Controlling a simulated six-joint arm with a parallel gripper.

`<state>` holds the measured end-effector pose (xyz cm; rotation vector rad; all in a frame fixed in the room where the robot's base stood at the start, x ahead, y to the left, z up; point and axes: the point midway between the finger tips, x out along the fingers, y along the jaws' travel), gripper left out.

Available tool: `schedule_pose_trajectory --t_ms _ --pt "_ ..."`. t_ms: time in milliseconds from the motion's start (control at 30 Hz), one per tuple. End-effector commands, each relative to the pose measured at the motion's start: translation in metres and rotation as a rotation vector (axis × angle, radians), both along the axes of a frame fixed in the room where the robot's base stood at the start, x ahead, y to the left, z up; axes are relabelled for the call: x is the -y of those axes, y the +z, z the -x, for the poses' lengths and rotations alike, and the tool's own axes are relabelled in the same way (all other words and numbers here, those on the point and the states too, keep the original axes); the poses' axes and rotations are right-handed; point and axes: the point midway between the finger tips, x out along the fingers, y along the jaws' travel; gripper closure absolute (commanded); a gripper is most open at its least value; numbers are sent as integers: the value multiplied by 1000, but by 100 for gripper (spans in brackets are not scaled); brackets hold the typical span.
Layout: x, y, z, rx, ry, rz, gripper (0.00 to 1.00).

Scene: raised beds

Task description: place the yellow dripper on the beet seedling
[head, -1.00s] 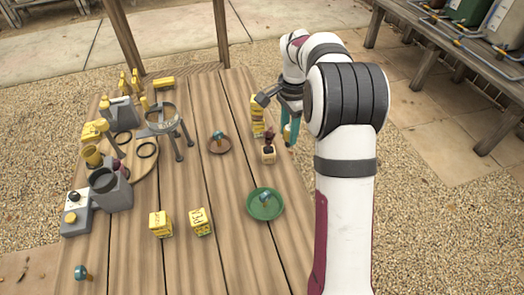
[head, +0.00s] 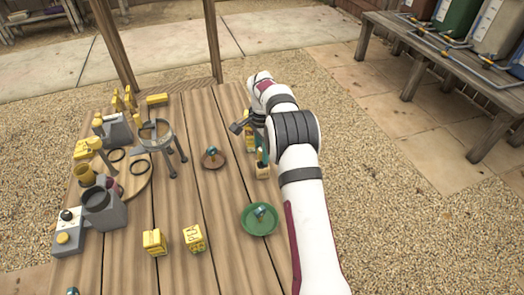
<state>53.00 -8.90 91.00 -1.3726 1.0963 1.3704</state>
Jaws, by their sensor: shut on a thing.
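My gripper (head: 261,157), with teal fingers, is at the right side of the wooden table, partly hidden by my arm. It is shut on a small yellow piece, which I take as the yellow dripper; it is barely visible between the fingers. The beet seedling's small pale-yellow pot (head: 262,171) stands directly below the fingertips. The dark red leaves are hidden behind the gripper now. I cannot tell whether the dripper touches the seedling.
A brown saucer (head: 204,164) and a green saucer (head: 245,227) each hold a teal piece. Yellow blocks (head: 154,242) (head: 194,238) stand at the front. A ring stand (head: 172,172) and grey containers crowd the left. Yellow stacked blocks (head: 249,142) stand behind my gripper.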

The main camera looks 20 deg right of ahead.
Motion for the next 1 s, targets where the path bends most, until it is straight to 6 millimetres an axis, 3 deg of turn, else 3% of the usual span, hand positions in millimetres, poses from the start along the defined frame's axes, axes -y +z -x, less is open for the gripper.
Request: schedule_pose_trajectory --t_ms 267,300,433,767,1000 --pt "0 -3 0 0 0 0 100" --pt "0 -2 0 0 -1 0 55" --pt "0 -2 0 0 -1 0 32" --pt "0 4 0 2 -1 0 32" --pt "0 67 -1 6 -1 0 32"
